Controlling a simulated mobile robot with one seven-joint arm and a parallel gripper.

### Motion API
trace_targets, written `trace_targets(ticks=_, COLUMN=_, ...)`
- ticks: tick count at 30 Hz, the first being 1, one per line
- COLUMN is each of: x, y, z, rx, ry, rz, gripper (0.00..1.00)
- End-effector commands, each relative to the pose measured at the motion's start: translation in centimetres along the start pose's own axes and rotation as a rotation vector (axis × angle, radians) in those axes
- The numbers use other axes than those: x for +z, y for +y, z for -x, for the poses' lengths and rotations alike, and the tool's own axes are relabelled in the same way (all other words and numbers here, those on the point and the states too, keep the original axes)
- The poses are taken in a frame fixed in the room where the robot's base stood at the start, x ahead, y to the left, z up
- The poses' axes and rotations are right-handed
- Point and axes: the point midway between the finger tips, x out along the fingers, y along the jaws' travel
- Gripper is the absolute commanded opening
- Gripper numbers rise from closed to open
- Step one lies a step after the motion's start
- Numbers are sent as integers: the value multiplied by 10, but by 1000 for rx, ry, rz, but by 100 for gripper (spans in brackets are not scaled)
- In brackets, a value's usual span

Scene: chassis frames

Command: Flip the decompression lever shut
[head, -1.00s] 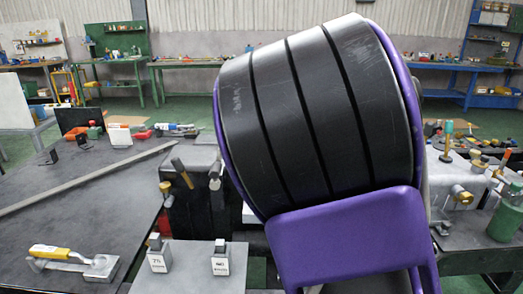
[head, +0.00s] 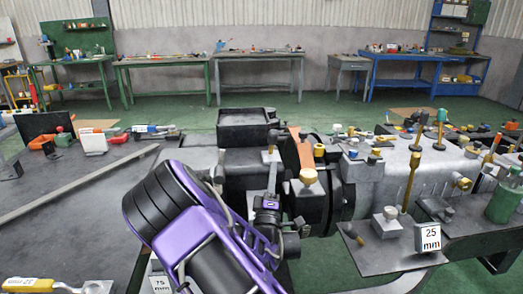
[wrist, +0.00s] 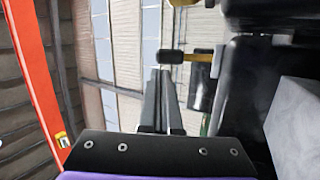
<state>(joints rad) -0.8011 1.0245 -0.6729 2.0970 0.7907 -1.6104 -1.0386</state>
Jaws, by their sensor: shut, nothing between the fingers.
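My gripper (head: 272,168) reaches in over the black machine (head: 240,160) in the middle of the head view, its thin fingers together. In the wrist view its fingers (wrist: 160,72) are shut and empty. A short dark grip with a yellow end (wrist: 172,57), probably the decompression lever, lies crosswise at the fingertips; I cannot tell whether they touch. In the head view the lever is not clear among the small parts near the fingertips.
An orange plate (head: 299,148) stands close right of my gripper; a brass knob (head: 308,176) is in front of it. A tall brass rod (head: 411,180) and a block marked 25 mm (head: 430,238) are farther right. A long bar (head: 80,180) lies on the left bench.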

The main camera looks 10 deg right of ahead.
Motion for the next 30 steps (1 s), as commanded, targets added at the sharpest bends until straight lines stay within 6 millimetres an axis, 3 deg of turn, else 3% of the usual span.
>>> trace_targets(ticks=6, x=3, y=-15, z=17, rx=-2, ry=15, rz=63, gripper=0)
trace_targets(ticks=19, x=2, y=-16, z=16, rx=-1, ry=17, rz=66, gripper=0)
trace_targets(ticks=23, x=2, y=-15, z=4, rx=2, ry=17, rz=64, gripper=0)
trace_targets(ticks=30, x=2, y=-15, z=-39, rx=3, ry=16, rz=64, gripper=0)
